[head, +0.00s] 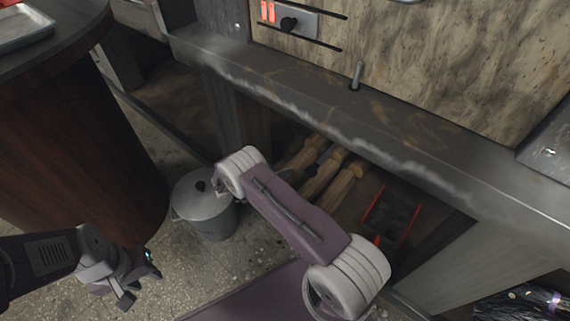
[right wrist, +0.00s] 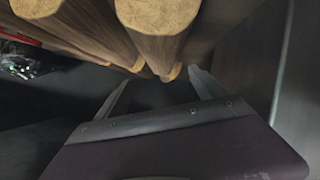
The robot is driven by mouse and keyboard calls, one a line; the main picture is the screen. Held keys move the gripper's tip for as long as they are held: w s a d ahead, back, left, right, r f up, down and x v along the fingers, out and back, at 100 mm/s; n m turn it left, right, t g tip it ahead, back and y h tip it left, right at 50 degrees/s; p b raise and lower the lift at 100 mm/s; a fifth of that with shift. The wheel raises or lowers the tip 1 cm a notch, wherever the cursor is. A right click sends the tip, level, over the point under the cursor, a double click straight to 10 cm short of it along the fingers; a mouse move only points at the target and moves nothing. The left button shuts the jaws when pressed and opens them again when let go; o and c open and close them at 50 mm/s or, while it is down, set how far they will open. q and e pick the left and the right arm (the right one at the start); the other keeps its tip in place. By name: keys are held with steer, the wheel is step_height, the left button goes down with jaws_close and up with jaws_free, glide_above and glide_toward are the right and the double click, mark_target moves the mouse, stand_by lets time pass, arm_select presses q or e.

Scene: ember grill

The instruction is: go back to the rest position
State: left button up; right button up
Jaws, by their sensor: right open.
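My left gripper (head: 122,278) is at the lower left of the head view, beside the dark round wooden counter and above the floor; its jaw gap does not show clearly. My right arm reaches from the lower middle towards the shelf under the grill bench, and its gripper is hidden behind the arm in the head view. In the right wrist view my right gripper (right wrist: 160,88) is open, with its two fingers apart and nothing seen between them. Cut log ends (right wrist: 158,15) are just beyond and above the fingers. Whether they touch cannot be told.
Several logs (head: 328,178) lie on the low shelf, with a red-edged tray (head: 390,215) to their right. A lidded grey metal bucket (head: 203,207) stands on the floor left of my right arm. The metal bench ledge (head: 330,115) overhangs the shelf. A metal tray (head: 22,28) is on the round counter.

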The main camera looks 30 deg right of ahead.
steer(key=v, duration=0.2)
steer(key=shift+s+a+r+p, duration=0.1)
steer(key=shift+a+r+p, duration=0.1)
steer(key=shift+p, duration=0.2)
steer(key=shift+a, duration=0.15)
